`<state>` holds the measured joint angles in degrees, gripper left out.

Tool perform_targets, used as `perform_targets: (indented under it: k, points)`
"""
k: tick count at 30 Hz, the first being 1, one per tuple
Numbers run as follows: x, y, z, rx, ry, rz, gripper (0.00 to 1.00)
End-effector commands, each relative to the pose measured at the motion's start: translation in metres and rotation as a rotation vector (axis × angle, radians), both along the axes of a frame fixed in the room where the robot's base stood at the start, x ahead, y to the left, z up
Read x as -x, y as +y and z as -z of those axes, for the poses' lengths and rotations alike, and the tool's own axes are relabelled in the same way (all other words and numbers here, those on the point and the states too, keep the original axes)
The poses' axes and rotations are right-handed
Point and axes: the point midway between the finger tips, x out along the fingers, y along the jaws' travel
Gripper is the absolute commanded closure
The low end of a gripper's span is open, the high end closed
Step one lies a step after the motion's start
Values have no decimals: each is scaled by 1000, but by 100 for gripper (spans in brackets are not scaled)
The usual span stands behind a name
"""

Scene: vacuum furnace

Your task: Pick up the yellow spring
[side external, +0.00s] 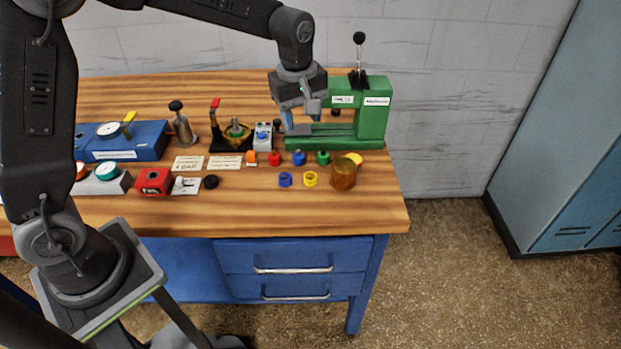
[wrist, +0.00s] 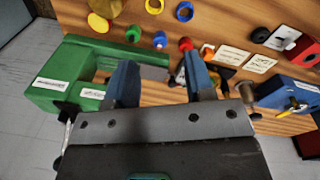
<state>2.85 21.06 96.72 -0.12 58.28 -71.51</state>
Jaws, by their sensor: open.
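A small yellow ring-shaped piece (side external: 310,179), which looks like the yellow spring, lies on the wooden bench near its front right. It also shows at the top edge of the wrist view (wrist: 154,6), partly cut off. Another yellow piece (wrist: 97,22), round and flat-looking, sits behind the amber jar (side external: 343,175). I cannot be sure which yellow piece is the spring. My gripper (side external: 300,113) is open and empty, above the back of the bench beside the green press (side external: 372,112). In the wrist view its two blue-grey fingers (wrist: 160,62) are well apart, away from both yellow pieces.
A blue ring (side external: 285,180) lies left of the yellow ring. Red, blue and green knobs (side external: 299,158) stand in a row behind it. Paper labels, a red box (side external: 154,181) and a blue gauge unit (side external: 128,141) are farther left. The bench's front right strip is clear.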

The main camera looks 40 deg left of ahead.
Motion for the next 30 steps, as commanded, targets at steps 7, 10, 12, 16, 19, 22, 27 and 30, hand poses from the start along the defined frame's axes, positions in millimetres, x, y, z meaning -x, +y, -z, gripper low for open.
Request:
perform_targets:
  k: [7, 10, 12, 16, 19, 22, 27, 30]
  points:
    - [-24, -5, 37, 4, 55, -153, 51]
    - [-25, -5, 48, 4, 60, -163, 51]
    - [-25, -5, 60, 4, 61, -163, 51]
    - [-25, -5, 86, 3, 62, -162, 51]
    - [-25, -5, 103, 3, 59, -161, 51]
    - [-25, -5, 115, 4, 58, -161, 51]
    - [-25, -5, 125, 4, 57, -160, 51]
    - [-24, -4, 137, 4, 60, -160, 51]
